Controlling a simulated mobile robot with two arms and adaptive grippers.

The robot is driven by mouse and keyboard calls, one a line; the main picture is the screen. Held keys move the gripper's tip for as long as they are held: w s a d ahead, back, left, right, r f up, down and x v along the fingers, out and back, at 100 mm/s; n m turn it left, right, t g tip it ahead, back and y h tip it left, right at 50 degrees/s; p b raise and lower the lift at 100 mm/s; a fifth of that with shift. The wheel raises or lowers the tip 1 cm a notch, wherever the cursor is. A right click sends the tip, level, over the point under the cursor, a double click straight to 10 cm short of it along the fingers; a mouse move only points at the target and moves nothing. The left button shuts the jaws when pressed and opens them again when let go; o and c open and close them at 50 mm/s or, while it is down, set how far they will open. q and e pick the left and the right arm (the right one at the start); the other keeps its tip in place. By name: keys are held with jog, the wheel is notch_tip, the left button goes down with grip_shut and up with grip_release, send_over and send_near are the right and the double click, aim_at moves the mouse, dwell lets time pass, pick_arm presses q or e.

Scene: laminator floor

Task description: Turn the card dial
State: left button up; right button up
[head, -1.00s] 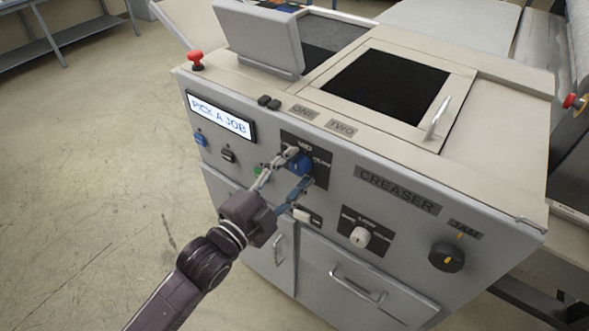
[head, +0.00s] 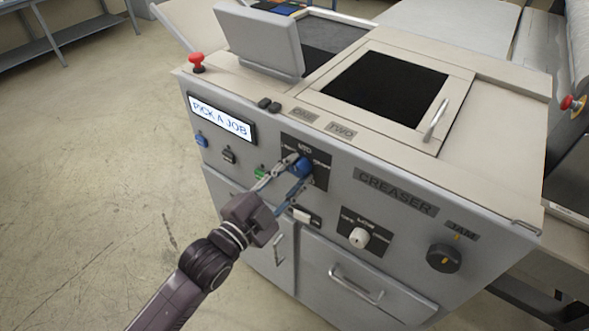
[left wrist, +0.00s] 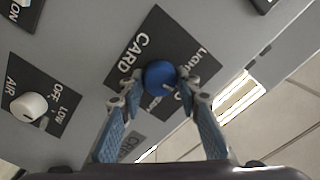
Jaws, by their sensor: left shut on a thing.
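The card dial is a blue round knob (head: 303,167) on a dark label plate on the front panel of the grey creaser machine (head: 330,205). My left gripper (head: 296,172) reaches it from the lower left and is shut on the knob. In the left wrist view the blue knob (left wrist: 160,77) sits between the two fingertips, over the plate marked CARD (left wrist: 165,65). The fingers hide part of the plate's lettering. My right gripper is not in view.
A display (head: 221,117) reads PICK A JOB. Blue, dark and green buttons sit below it. A white knob (head: 359,237) and a black JAM knob (head: 444,257) are to the right. A red stop button (head: 197,63) is on the top corner. Open floor lies left.

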pick_arm(q)
jog(key=n+p, duration=0.2)
jog(key=n, duration=0.3)
jog(key=n+p, duration=0.1)
jog(key=n, duration=0.2)
jog(key=shift+n+p, duration=0.35)
jog(key=shift+n, duration=0.45)
jog(key=o, duration=1.2)
jog(key=shift+c, duration=0.2)
jog(key=v, duration=1.2)
